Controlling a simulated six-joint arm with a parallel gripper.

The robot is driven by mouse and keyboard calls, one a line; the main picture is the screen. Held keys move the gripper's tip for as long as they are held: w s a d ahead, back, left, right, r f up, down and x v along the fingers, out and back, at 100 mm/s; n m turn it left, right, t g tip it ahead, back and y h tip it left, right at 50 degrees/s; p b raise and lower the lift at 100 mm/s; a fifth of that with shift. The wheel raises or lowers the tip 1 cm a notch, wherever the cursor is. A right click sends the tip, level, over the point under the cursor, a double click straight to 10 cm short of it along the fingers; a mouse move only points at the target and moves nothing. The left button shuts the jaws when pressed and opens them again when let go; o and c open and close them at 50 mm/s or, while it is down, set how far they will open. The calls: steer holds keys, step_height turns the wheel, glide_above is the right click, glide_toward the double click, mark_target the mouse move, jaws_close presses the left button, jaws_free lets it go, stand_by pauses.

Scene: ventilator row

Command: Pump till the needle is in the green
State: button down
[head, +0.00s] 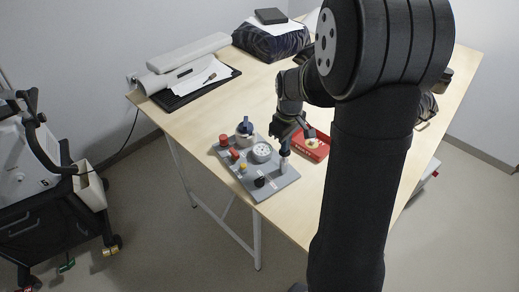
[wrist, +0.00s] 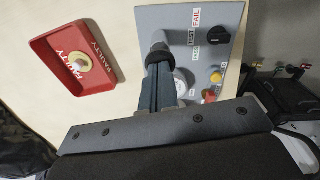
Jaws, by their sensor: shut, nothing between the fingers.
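The grey panel (head: 281,184) lies near the table's front edge. Its round white-faced gauge (head: 262,152) is in the middle; the needle is too small to read. In the wrist view the gauge (wrist: 184,82) is partly hidden behind my fingers. An upright post with a dark top, seemingly the pump (head: 285,151), stands at the panel's right edge. Its dark round top (wrist: 158,50) shows just beyond my fingertips in the wrist view. My gripper (head: 284,134) is shut and empty, directly over this post; I cannot tell whether it touches. It also shows in the wrist view (wrist: 157,68).
A red tray (wrist: 100,41) labelled FAULTY holds a small round part, close beside the panel. The panel has a black knob (wrist: 217,34) by TEST and FAIL labels, and red and yellow buttons. A black tray (head: 212,89) lies at back left. Bare table lies between them.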

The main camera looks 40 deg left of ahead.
steer(key=shift+f, duration=1.4)
steer(key=shift+r, duration=1.4)
steer(key=shift+f, duration=0.1)
steer(key=shift+r, duration=0.2)
steer(key=shift+r, duration=1.95)
